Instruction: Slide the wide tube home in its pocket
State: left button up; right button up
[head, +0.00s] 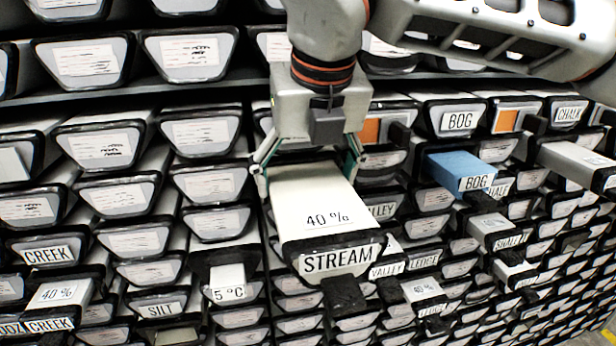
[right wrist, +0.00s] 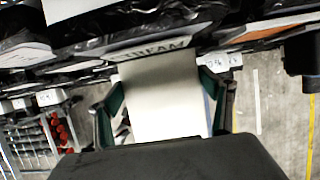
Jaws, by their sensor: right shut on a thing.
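The wide tube (head: 312,205) is a pale, broad, flat-topped piece marked "40 %" in the head view. Its lower end meets a black-rimmed front labelled "STREAM" (head: 340,260), with a dark tab below. My right gripper (head: 308,172) is shut on the tube, one finger along each side. In the right wrist view, the tube (right wrist: 165,98) lies between the green-edged fingers of the gripper (right wrist: 160,112) and runs up to the black rim under the "STREAM" lettering. How deep the tube sits in its pocket is hidden. My left gripper is not in view.
Rows of black-rimmed, labelled liners fill the rack all around. A blue piece marked "BOG" (head: 458,172) sticks out at the right, and a pale piece marked "5 °C" (head: 228,282) at the lower left. Open floor (right wrist: 262,110) shows in the right wrist view.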

aim_at(315, 191)
jog(key=shift+w+a+r, duration=0.1)
jog(key=shift+w+r, duration=0.1)
jog(key=shift+w, duration=0.15)
jog(key=o, duration=2.2)
jog(key=shift+c, duration=0.2)
jog(key=shift+f, duration=0.25)
jog(key=v, duration=1.2)
jog(key=shift+r, duration=0.25)
jog(key=shift+s, duration=0.1)
jog(key=shift+c, duration=0.3)
